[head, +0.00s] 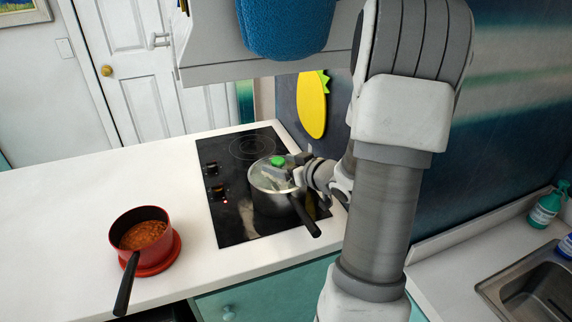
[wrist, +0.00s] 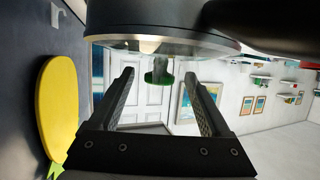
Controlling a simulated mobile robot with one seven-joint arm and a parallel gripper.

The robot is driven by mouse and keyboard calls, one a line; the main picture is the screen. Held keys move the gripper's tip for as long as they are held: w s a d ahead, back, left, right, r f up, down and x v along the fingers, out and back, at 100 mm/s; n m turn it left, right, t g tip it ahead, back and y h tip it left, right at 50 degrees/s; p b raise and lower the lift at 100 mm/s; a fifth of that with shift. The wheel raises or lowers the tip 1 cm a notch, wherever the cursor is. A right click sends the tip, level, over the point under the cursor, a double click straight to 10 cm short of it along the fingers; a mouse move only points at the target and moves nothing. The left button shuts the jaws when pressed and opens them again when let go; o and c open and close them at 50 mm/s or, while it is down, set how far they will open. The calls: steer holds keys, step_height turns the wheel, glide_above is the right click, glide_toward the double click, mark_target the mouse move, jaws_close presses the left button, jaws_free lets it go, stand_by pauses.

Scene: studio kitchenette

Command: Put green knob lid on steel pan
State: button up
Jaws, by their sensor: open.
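The steel pan (head: 273,204) stands on the black cooktop, its dark handle pointing toward the front right. The glass lid (head: 262,178) with the green knob (head: 278,161) lies over the pan's opening. In the wrist view, which is upside down, the lid's glass (wrist: 115,45) and steel rim show against the pan, with the green knob (wrist: 158,73) sticking out from it. My gripper (head: 291,173) comes in from the right at lid height. Its fingers (wrist: 159,77) are open, one on each side of the knob in the picture, with visible gaps. I see no contact with the knob.
A red saucepan (head: 122,226) of reddish-brown food stands on a red base (head: 176,250) on the white counter at left. A blue container (head: 285,28) sits overhead near the shelf. A yellow pineapple-shaped board (head: 312,104) hangs behind. The counter between saucepan and cooktop is clear.

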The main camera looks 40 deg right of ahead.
steer(key=a+p+v, duration=0.1)
steer(key=p+v, duration=0.1)
steer(key=v, duration=1.5)
steer(key=shift+s+d, duration=0.15)
steer(key=shift+d, duration=0.35)
steer(key=shift+r, duration=0.15)
